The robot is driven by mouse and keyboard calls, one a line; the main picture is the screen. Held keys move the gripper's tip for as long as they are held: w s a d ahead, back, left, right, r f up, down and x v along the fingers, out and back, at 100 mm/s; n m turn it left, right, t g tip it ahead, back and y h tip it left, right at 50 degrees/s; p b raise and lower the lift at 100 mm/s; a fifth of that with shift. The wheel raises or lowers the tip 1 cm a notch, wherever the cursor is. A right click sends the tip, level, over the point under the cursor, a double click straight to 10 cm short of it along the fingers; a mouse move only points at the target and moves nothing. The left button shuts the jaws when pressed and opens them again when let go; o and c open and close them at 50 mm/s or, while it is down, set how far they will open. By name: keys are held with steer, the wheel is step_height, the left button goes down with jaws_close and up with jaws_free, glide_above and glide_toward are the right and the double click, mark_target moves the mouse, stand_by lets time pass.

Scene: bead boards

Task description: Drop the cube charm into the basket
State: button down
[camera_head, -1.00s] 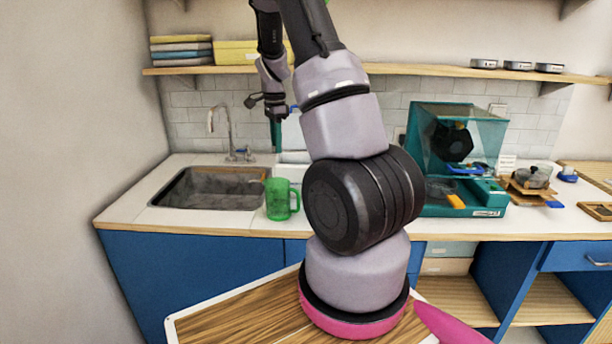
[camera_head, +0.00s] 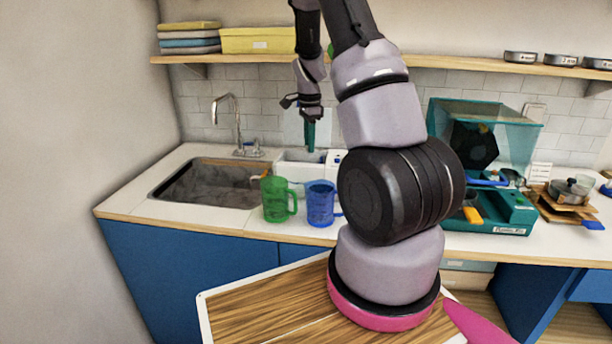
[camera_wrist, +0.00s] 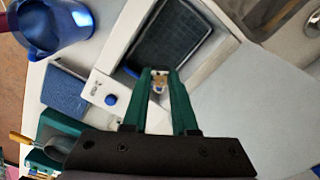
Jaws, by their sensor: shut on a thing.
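My gripper (camera_wrist: 159,76) has green fingers. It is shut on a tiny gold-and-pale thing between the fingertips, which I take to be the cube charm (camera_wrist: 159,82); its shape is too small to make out. In the wrist view the fingertips overlap the near part of the dark mesh basket (camera_wrist: 172,32) inside a white box-shaped machine (camera_wrist: 103,90) with blue knobs. In the head view my gripper (camera_head: 310,148) points down above this white machine (camera_head: 291,168) at the back of the counter. The charm and the basket's inside cannot be made out there.
A green mug (camera_head: 276,201) and a blue mug (camera_head: 321,204) stand in front of the machine. The sink (camera_head: 205,184) and tap (camera_head: 228,112) are to the left. A teal hooded machine (camera_head: 505,210) stands right. A shelf (camera_head: 400,66) runs above.

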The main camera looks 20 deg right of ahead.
steer(key=shift+f, duration=1.1)
steer(key=c, duration=0.6)
jaws_free()
steer(key=shift+a, duration=0.1)
steer(key=shift+r, duration=0.1)
step_height(320, 180, up, 11)
steer(key=shift+f, duration=0.2)
